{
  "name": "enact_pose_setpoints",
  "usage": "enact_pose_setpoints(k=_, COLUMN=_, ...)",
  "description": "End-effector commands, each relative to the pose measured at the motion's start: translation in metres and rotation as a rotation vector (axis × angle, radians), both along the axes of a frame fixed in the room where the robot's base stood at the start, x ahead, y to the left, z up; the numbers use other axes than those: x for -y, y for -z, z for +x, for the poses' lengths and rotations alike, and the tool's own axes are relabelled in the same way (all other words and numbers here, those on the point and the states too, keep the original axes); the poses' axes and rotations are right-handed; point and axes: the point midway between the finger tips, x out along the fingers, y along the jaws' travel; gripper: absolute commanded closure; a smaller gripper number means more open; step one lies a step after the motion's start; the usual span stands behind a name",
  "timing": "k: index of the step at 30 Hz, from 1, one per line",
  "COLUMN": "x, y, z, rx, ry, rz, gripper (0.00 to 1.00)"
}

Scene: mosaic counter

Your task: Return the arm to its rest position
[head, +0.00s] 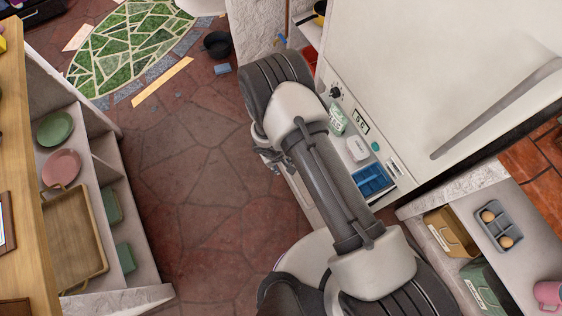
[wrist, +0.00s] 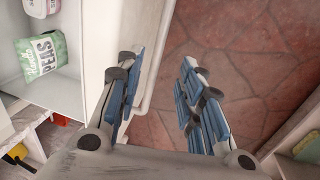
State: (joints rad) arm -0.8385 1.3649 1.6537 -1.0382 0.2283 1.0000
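My gripper (wrist: 160,60) shows in the wrist view with its two blue-padded fingers spread apart and nothing between them. Red stone floor lies beyond the fingertips. The left finger is close in the picture to a white edge; I cannot tell whether they touch. In the head view my arm reaches from the bottom right up to the upper middle, beside the white appliance. There my gripper (head: 270,157) shows only in part, mostly hidden behind the arm.
A white compartment (wrist: 22,88) with a green peas bag (wrist: 42,55) lies left of the gripper. A blue tray (head: 371,181) sits right of my arm. Shelves with a green plate (head: 55,129) and wooden tray stand at left. The floor (head: 185,200) between is clear.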

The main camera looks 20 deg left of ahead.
Motion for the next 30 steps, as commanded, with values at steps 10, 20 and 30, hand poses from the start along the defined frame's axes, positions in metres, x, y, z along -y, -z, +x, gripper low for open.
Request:
enact_pose_setpoints(k=10, x=-0.001, y=-0.007, z=-0.001, rx=-0.001, ry=0.000, rz=-0.001, gripper=0.65)
enact_pose_setpoints(k=20, x=-0.001, y=-0.007, z=-0.001, rx=0.000, ry=0.000, rz=0.000, gripper=0.65)
enact_pose_setpoints(k=30, x=0.008, y=-0.094, z=0.056, rx=0.076, ry=0.099, rz=0.021, gripper=0.65)
